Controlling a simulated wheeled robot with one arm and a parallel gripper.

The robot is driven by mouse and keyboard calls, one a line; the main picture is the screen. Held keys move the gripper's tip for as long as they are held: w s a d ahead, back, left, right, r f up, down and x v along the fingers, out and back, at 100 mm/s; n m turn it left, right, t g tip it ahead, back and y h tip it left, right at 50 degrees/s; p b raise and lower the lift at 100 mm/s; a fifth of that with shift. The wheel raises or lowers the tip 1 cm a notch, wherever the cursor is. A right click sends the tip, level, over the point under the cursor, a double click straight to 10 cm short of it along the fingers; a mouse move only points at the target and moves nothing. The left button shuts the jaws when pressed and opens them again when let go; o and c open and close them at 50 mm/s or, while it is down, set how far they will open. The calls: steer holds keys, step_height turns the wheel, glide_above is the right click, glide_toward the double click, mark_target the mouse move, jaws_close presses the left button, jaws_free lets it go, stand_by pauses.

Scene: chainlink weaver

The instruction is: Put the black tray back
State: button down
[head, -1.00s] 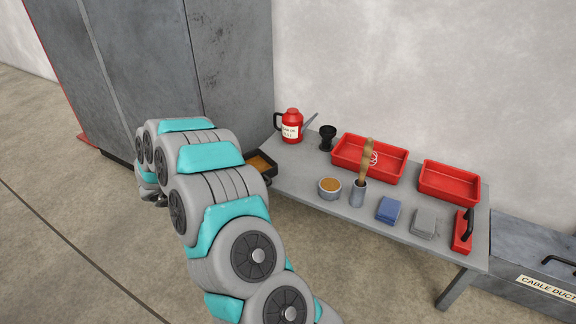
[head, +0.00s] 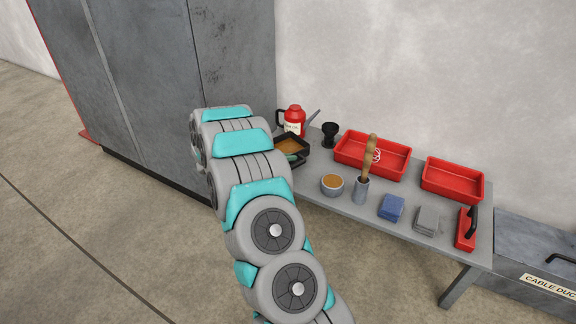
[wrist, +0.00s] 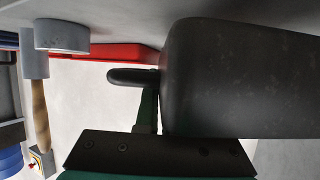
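The black tray (head: 304,141), with brown material in it, is over the left end of the grey table in the head view, close to the red oil can. It fills the right of the wrist view as a large dark body (wrist: 235,85) with a rounded lug (wrist: 130,77). My gripper (wrist: 148,108) is at that lug, its green finger against it, and appears shut on the tray. In the head view my arm hides most of the gripper and the tray's left side. I cannot tell whether the tray touches the table.
The red oil can (head: 294,121) and a black cup (head: 329,135) stand behind the tray. A grey cabinet (head: 150,80) rises at left.

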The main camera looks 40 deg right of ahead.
steer(key=shift+a+f, duration=0.1)
steer(key=shift+f, duration=1.4)
steer(key=shift+f, duration=0.15)
steer(key=c, duration=1)
jaws_free()
steer(key=shift+c, duration=0.2)
steer(key=shift+a+r, duration=0.2)
steer(key=v, duration=1.1)
steer(key=shift+a+p, duration=0.25)
steer(key=shift+p, duration=0.15)
